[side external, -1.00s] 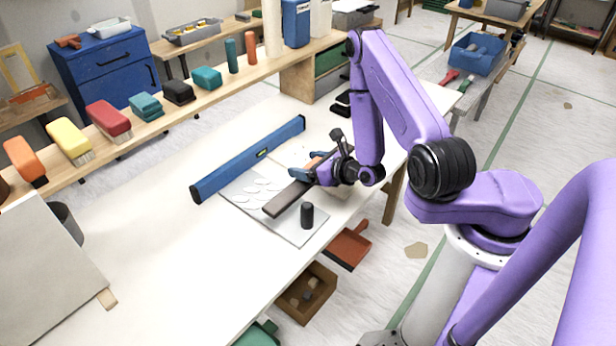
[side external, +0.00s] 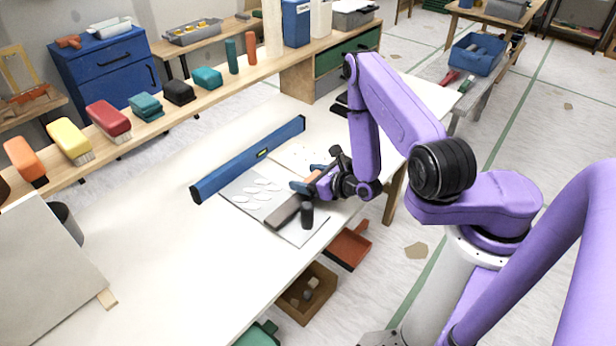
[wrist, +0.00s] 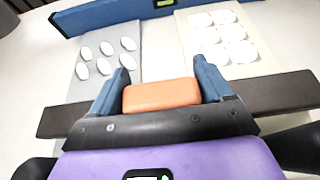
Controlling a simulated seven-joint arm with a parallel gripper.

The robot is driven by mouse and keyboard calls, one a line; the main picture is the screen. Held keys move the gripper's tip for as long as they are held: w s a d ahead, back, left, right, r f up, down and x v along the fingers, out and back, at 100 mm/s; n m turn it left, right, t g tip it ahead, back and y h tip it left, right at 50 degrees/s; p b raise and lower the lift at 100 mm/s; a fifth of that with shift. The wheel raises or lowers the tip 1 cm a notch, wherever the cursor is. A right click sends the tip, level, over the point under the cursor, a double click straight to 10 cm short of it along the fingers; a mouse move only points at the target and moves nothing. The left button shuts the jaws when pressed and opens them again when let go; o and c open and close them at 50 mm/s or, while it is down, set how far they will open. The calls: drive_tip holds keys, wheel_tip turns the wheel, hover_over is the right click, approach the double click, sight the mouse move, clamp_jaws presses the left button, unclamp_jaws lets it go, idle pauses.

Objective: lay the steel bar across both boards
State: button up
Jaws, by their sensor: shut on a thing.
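The steel bar (side external: 285,212) is long, flat and dark, with an orange grip (wrist: 162,95) at its middle. My gripper (side external: 308,178) is shut on this grip, one blue finger on each side. In the wrist view the bar (wrist: 275,92) runs left to right across the near parts of the grey board (wrist: 88,88) and the cream board (wrist: 250,66). Both boards carry several white blobs. The grey board (side external: 238,194) also shows in the side view, with the cream board (side external: 285,153) behind it. Whether the bar touches the boards is unclear.
A blue spirit level (side external: 245,162) lies along the boards' far edge. The table's front edge is close to my gripper.

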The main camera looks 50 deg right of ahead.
drive_tip(key=shift+f, duration=0.3)
drive_tip(key=o, duration=1.7)
drive_tip(key=shift+r, duration=0.45)
drive_tip(key=v, duration=0.9)
drive_tip(key=shift+v, duration=1.5)
